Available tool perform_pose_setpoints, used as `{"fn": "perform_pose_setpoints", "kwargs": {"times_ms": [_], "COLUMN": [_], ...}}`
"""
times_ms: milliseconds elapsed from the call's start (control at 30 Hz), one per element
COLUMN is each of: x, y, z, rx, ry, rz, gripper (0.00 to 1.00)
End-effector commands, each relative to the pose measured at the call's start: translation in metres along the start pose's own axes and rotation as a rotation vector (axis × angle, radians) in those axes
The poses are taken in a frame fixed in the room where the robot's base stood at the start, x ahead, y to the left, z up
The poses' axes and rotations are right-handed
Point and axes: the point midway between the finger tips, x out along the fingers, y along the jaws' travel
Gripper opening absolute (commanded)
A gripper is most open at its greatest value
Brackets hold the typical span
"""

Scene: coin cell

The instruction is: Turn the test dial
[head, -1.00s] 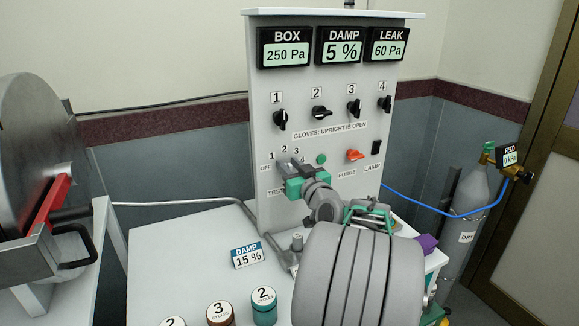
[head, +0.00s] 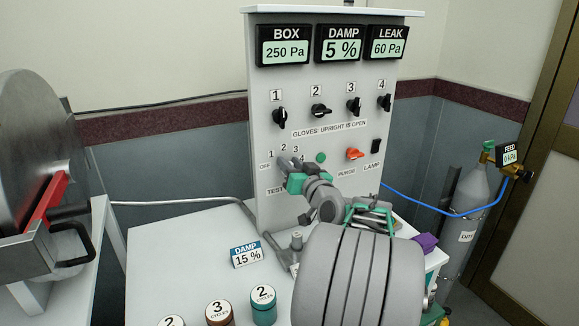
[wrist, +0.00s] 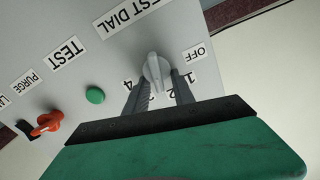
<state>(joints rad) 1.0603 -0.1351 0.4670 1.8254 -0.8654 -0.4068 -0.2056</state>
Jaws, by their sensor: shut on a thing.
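The test dial (wrist: 156,70) is a light grey knob on the panel, ringed by labels OFF, 1, 2 and 4 in the wrist view; label 3 is hidden there. My gripper (wrist: 160,92) has its two dark fingers on either side of the knob, shut on it. The knob's long shape runs down between labels 4 and 2; its exact setting cannot be told. In the head view my gripper (head: 287,163) covers most of the dial, below labels 1, 2 and 3.
A green button (wrist: 95,95) and an orange purge knob (wrist: 46,124) sit beside the dial. Black glove knobs (head: 280,117) are above. The DAMP display (head: 341,47) reads 5 %. A DAMP 15 % card (head: 247,255) and labelled cylinders (head: 264,308) stand on the table.

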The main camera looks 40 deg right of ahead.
Motion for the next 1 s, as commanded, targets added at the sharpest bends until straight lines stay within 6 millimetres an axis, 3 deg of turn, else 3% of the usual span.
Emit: {"fn": "perform_pose_setpoints", "kwargs": {"times_ms": [1000], "x": [0.0], "y": [0.015], "z": [0.006], "rx": [0.937], "ry": [0.0], "rz": [0.0], "gripper": [0.0]}}
